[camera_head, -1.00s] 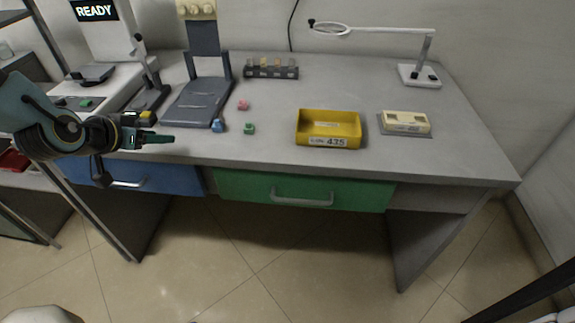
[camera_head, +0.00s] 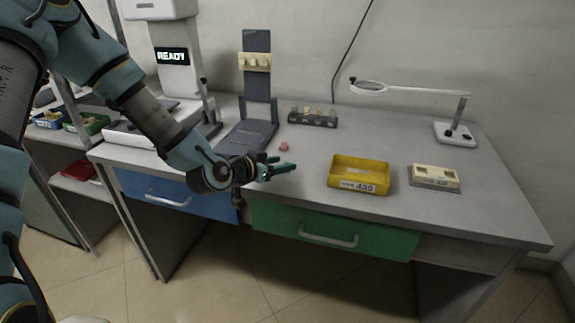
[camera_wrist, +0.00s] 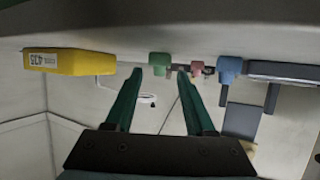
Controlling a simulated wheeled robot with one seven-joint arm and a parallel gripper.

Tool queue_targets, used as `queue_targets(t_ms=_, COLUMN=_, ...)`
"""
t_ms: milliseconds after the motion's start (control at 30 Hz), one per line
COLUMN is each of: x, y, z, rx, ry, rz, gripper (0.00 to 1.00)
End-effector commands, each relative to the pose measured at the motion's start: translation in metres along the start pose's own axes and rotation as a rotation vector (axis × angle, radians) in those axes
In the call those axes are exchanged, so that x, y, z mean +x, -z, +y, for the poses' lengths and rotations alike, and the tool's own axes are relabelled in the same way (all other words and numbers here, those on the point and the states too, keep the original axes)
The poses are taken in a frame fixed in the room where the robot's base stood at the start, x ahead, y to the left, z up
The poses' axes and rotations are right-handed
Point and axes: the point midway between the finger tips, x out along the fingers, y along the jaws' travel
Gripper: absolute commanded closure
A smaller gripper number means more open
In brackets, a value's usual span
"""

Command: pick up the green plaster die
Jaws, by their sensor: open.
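The green die (camera_wrist: 160,60) shows in the wrist view, which is turned upside down, beyond and between the fingertips of my gripper (camera_wrist: 160,75). My fingers are open and empty, with a gap between them and the die. In the head view my gripper (camera_head: 283,171) is low at the front edge of the table, and the green die is hidden there, apparently by the gripper.
A pink die (camera_head: 284,147) and a blue die (camera_wrist: 230,69) are close to the green die. A yellow bin (camera_head: 359,176) labelled 435 stands to the right. A dark stand (camera_head: 250,137) is behind my gripper. The grey tabletop (camera_head: 315,158) is clear before the bin.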

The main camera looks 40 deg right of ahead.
Motion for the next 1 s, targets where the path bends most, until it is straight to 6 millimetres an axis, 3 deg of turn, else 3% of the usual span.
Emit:
queue_targets(t_ms=200, x=0.026, y=0.001, z=0.003, rx=0.0, ry=-0.001, rz=0.001, gripper=0.45)
queue_targets(t_ms=500, x=0.03, y=0.0, z=0.002, rx=0.001, ry=0.0, rz=0.0, gripper=0.46)
queue_targets(t_ms=1000, x=0.03, y=-0.001, z=0.002, rx=0.001, ry=0.0, rz=-0.001, gripper=1.0)
